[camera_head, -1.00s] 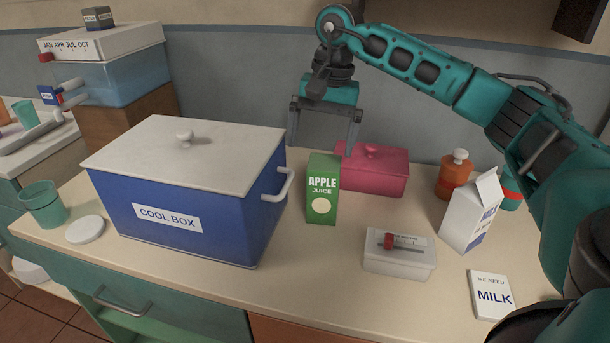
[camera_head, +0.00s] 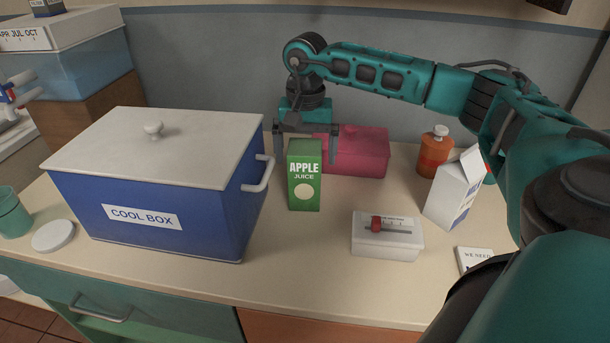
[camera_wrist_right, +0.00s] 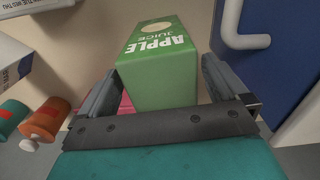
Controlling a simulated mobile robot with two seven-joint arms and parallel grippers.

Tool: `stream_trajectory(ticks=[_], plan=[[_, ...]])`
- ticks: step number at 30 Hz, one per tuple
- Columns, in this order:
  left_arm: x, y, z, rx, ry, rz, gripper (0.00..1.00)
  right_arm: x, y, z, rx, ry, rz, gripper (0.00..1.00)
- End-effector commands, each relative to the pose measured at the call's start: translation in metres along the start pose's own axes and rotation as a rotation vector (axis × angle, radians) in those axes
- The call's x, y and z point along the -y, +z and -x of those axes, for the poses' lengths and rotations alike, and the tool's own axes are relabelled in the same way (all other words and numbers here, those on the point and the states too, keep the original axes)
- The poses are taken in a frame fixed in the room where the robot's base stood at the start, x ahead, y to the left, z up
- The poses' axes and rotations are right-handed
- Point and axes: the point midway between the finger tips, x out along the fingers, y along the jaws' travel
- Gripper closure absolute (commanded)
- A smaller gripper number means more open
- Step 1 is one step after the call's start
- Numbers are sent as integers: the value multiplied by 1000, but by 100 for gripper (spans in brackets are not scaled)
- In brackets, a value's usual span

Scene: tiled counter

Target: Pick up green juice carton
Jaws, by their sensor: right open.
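The green juice carton (camera_head: 304,180), labelled apple juice, stands upright on the counter just right of the blue cool box. My right gripper (camera_head: 305,150) is behind the carton's upper part, pointing down, with the carton hiding part of it. In the right wrist view the carton (camera_wrist_right: 160,62) lies between the spread fingers of the right gripper (camera_wrist_right: 160,90). The gripper is open; I cannot tell whether either finger touches the carton. My left gripper is not in view.
The blue cool box (camera_head: 90,205) with a white lid and side handle stands close left. A pink box (camera_head: 362,155) is behind right. A white box (camera_head: 387,242), a milk carton (camera_head: 452,192) and an orange bottle (camera_head: 434,152) stand right. The counter before the carton is clear.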

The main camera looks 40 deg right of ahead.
Motion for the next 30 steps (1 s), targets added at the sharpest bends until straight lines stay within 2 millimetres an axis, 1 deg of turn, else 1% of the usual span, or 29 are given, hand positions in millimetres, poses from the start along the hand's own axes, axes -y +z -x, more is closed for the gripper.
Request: stream_trajectory(ticks=[1,3,6,13,14,30], plan=[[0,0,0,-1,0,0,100,1,2,-9,3,4,2,0],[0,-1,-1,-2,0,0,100,1,1,-18,1,3,0,0],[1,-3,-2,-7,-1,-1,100,1,1,-25,1,1,1,0],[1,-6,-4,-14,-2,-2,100,1,1,-26,0,1,1,0],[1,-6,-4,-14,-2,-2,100,1,1,-26,0,1,1,2],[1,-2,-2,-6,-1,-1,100,1,1,-26,0,0,0,54]])
